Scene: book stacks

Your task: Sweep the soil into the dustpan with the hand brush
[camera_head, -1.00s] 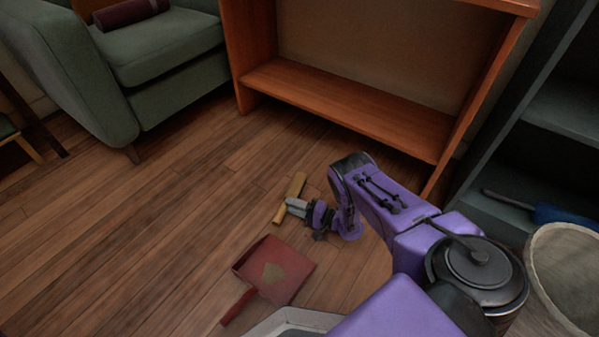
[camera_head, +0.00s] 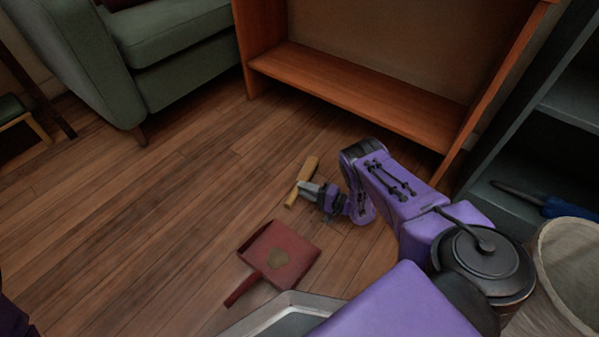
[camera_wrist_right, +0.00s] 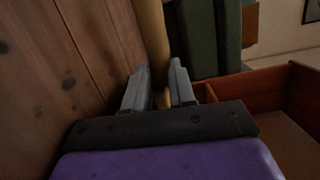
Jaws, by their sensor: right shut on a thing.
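The red dustpan (camera_head: 292,262) lies on the wooden floor in the head view, its handle toward the lower left. My right gripper (camera_head: 307,191) is shut on the yellow-tan hand brush (camera_head: 308,170), a little beyond the dustpan and low near the floor. In the right wrist view the brush (camera_wrist_right: 152,35) rises as a tan bar at the fingers of the right gripper (camera_wrist_right: 160,90). Bristles cannot be made out. My left gripper does not show.
A green armchair (camera_head: 180,45) stands at the upper left. An orange-brown wooden shelf unit (camera_head: 360,85) stands behind the brush. A dark shelf (camera_head: 510,190) holding a blue umbrella-like item (camera_head: 555,207) and a pale bin (camera_head: 565,270) are at the right. Floor at left is clear.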

